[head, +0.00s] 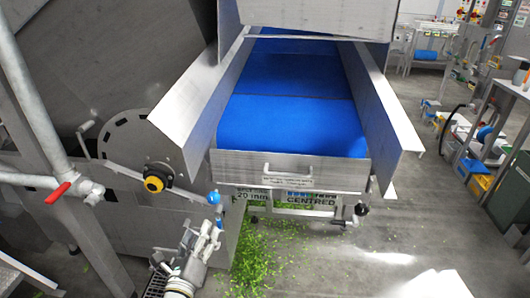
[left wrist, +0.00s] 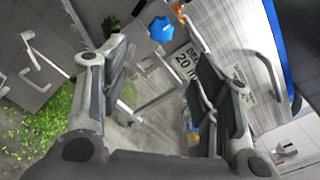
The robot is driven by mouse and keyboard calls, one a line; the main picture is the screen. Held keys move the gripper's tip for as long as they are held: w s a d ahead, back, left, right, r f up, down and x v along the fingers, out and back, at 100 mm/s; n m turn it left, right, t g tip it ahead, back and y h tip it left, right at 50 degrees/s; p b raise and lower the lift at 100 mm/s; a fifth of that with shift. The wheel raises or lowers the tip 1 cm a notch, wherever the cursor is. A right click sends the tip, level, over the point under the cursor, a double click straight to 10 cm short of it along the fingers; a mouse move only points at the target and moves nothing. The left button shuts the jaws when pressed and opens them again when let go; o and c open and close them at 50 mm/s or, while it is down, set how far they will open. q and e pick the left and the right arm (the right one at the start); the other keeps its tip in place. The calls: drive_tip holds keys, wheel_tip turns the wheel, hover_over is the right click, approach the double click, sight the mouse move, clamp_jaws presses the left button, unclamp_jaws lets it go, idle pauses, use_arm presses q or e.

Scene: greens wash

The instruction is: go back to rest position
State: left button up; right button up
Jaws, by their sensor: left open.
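My left gripper (head: 207,232) is in the lower middle of the head view, in front of the machine and just below a blue knob (head: 214,198). In the left wrist view, my left gripper (left wrist: 160,62) has its two fingers spread wide with nothing held between them. The blue knob (left wrist: 161,29) shows there beyond the fingertips, apart from them. In the head view the knob is at the end of a metal lever (head: 183,190) beside a yellow and black hub (head: 153,183). My right gripper is not seen.
A blue conveyor belt (head: 290,105) runs between steel side walls, with a handled front panel (head: 290,168) and a "20 mm" sign (head: 252,195) below. Green scraps (head: 262,255) litter the floor. A post with a red-handled valve (head: 58,192) stands left.

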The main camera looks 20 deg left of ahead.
use_arm(q)
drive_tip(key=s+d+f+n+g+h, duration=0.1)
drive_tip(key=s+d+f+n+g, duration=0.2)
drive_tip(key=f, duration=0.7)
drive_tip(key=s+d+f+n+g+h, duration=0.1)
drive_tip(key=s+d+f+n+g, duration=0.2)
drive_tip(key=f, duration=0.8)
drive_tip(key=s+d+f+n+g+h, duration=0.1)
drive_tip(key=s+d+f+n, duration=0.3)
drive_tip(key=f, duration=0.6)
drive_tip(key=s+f+n+g, duration=0.3)
drive_tip(key=s+f, duration=0.3)
drive_tip(key=s, duration=0.3)
drive_tip(key=s+f+n+g+h, duration=0.1)
drive_tip(key=s+f+n+g, duration=0.2)
drive_tip(key=s, duration=0.7)
drive_tip(key=s+f+n+g, duration=0.3)
drive_tip(key=s+f+n, duration=0.3)
drive_tip(key=s+f, duration=0.4)
drive_tip(key=shift+s+d+f+n+p, duration=0.2)
drive_tip(key=shift+n+p, duration=0.1)
drive_tip(key=shift+n, duration=0.1)
drive_tip(key=shift+c, duration=0.2)
